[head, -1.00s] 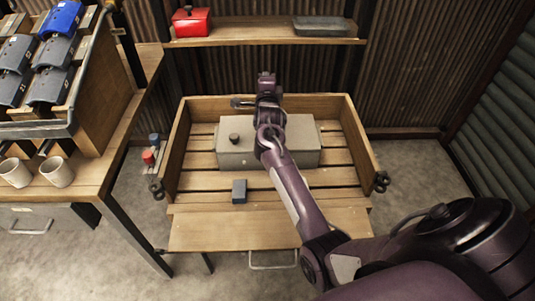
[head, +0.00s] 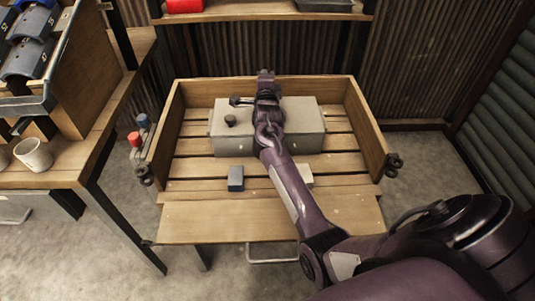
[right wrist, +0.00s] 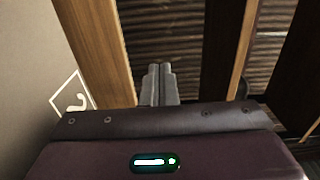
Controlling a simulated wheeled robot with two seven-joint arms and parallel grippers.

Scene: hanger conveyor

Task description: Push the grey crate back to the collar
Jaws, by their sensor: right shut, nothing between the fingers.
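The grey crate (head: 305,127), a lidded box with a dark knob on top, sits on the slatted wooden deck near the back board. The wooden collar (head: 210,92) stands around the deck's back and sides. My right arm reaches over the crate, hiding its middle. My right gripper (head: 265,74) is shut and empty near the back board. In the right wrist view my right gripper's fingers (right wrist: 160,84) are together, with a wooden board (right wrist: 95,45) and a pale surface with a hand symbol to the left. I cannot tell whether crate and collar touch. My left gripper is out of view.
A small blue-grey block (head: 236,178) and a cream block (head: 304,175), partly behind my arm, lie in front of the crate. A shelf (head: 270,12) hangs behind. A wooden table (head: 85,160) stands at left. The front board (head: 250,220) is clear.

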